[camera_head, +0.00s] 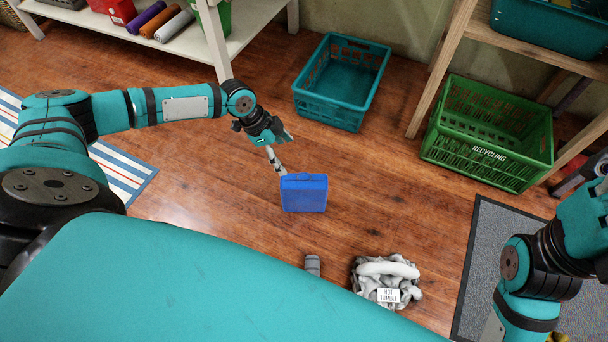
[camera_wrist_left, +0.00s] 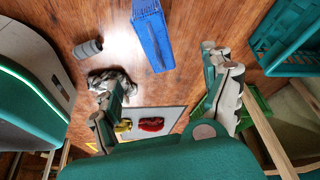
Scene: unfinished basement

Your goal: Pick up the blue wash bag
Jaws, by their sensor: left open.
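The blue wash bag (camera_head: 304,194) stands on the wooden floor in the middle of the head view. It also shows at the top of the left wrist view (camera_wrist_left: 152,36). My left gripper (camera_head: 283,155) is just behind and above the bag's left side in the head view. Its two fingers are spread wide in the left wrist view (camera_wrist_left: 160,68), with nothing between them. The bag lies beyond the fingertips, and I see no clear contact.
A grey roll (camera_head: 312,264) and a crumpled grey cloth (camera_head: 378,270) with a label lie in front of the bag. A teal crate (camera_head: 341,108) and a green recycling crate (camera_head: 487,155) stand behind. A grey mat (camera_head: 490,245) lies right. Floor around the bag is clear.

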